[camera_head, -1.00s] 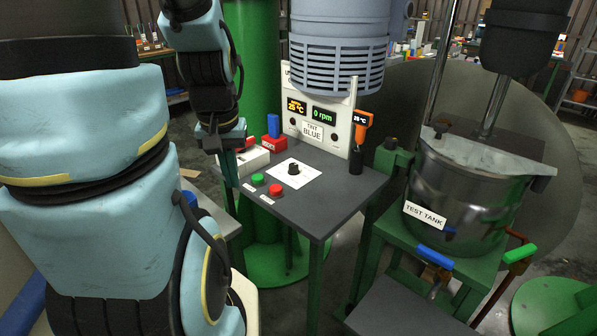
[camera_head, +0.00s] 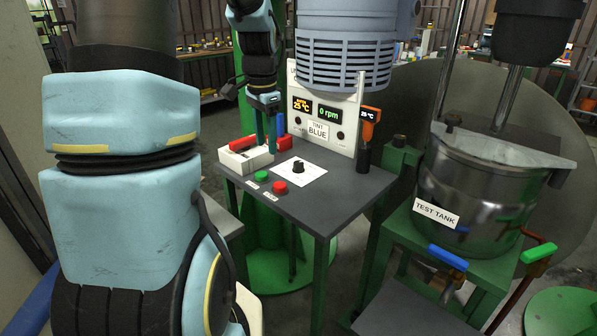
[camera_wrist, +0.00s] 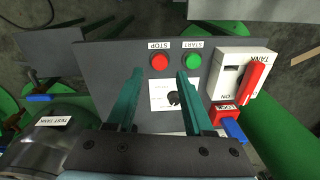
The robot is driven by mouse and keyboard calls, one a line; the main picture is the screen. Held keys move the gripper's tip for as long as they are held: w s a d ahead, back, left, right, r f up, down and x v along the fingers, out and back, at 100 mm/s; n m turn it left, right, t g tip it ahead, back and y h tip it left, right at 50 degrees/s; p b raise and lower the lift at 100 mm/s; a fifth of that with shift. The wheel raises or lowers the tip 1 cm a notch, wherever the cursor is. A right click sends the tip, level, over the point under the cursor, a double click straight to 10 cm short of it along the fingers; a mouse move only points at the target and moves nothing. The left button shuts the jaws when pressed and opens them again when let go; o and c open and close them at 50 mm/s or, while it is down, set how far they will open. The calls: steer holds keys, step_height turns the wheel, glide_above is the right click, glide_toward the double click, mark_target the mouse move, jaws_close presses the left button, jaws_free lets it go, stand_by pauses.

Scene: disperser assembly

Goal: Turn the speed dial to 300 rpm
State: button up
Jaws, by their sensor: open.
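The speed dial (camera_head: 298,166) is a small black knob on a white plate (camera_head: 314,178) on the dark control table. In the wrist view the dial (camera_wrist: 173,98) lies between my two fingers, nearer the right one. My gripper (camera_wrist: 162,75) is open and empty, with teal fingers. In the head view my gripper (camera_head: 270,138) hangs just behind and left of the dial, apart from it as far as I can tell. The display (camera_head: 329,112) reads 0 rpm in green. The dial's scale marks are too small to read.
A green button (camera_head: 261,176) and a red button (camera_head: 280,187) sit at the table's front edge. A white switch box (camera_head: 245,160) with a red handle stands left. A thermometer (camera_head: 368,125) in its holder and the test tank (camera_head: 470,190) are to the right.

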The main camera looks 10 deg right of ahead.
mark_target(298, 162)
steer(key=shift+o, duration=1.3)
steer(key=w+d+f+m+b, duration=0.3)
steer(key=w+d+m+b, duration=0.2)
steer(key=w+d+m, duration=0.4)
steer(key=w+m, duration=0.4)
steer(key=shift+w+f+g+b, duration=0.2)
steer(key=shift+w+g+b, duration=0.15)
steer(key=shift+w+g, duration=0.05)
step_height(298, 162, down, 10)
steer(key=shift+f+p, duration=0.25)
steer(key=shift+p, duration=0.65)
jaws_close()
